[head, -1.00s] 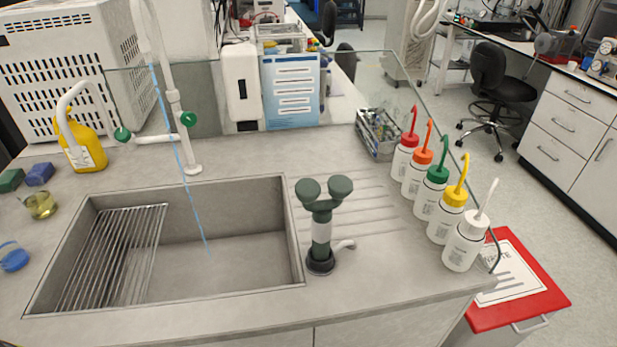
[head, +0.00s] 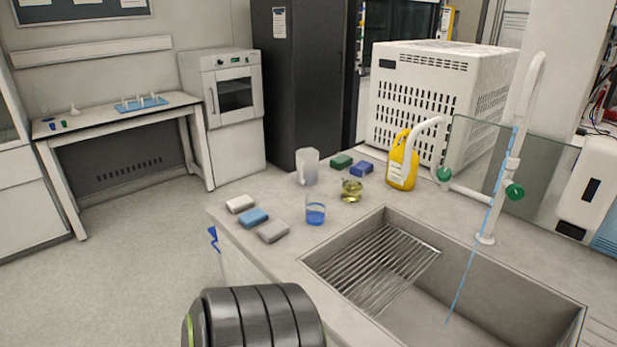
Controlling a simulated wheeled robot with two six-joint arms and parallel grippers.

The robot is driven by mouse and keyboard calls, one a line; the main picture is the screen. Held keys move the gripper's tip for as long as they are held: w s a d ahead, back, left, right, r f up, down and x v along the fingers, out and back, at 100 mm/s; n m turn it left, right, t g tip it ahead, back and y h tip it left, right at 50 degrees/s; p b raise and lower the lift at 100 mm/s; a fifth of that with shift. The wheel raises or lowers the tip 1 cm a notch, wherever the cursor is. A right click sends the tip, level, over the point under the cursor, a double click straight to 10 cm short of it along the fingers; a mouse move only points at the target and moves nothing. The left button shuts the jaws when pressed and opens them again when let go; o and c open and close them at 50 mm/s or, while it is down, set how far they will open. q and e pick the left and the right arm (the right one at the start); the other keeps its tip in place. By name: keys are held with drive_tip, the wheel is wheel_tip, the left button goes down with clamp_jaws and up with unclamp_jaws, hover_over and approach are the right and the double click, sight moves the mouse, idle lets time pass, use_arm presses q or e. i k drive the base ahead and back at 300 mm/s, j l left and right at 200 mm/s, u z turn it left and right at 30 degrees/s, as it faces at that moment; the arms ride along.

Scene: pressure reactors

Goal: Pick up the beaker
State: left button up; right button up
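A small clear beaker with blue liquid (head: 315,211) stands upright on the counter left of the sink. A small glass vessel with yellow-green liquid (head: 351,191) stands behind it to the right. A taller frosted jug (head: 307,168) stands farther back. I cannot tell for certain which vessel the task means, but the blue one looks most like a beaker. A dark, ringed link of my own arm shows at the bottom edge. Neither of my grippers is in view.
Three sponge-like blocks, one of them blue (head: 254,217), lie left of the beaker. Green (head: 341,161) and blue (head: 361,169) blocks and a yellow bottle (head: 402,162) are behind. The sink with a wire rack (head: 375,265) is at right. Open floor lies left.

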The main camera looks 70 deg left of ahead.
sight(315, 201)
drive_tip(key=u, duration=2.3)
drive_tip(key=j, duration=0.5)
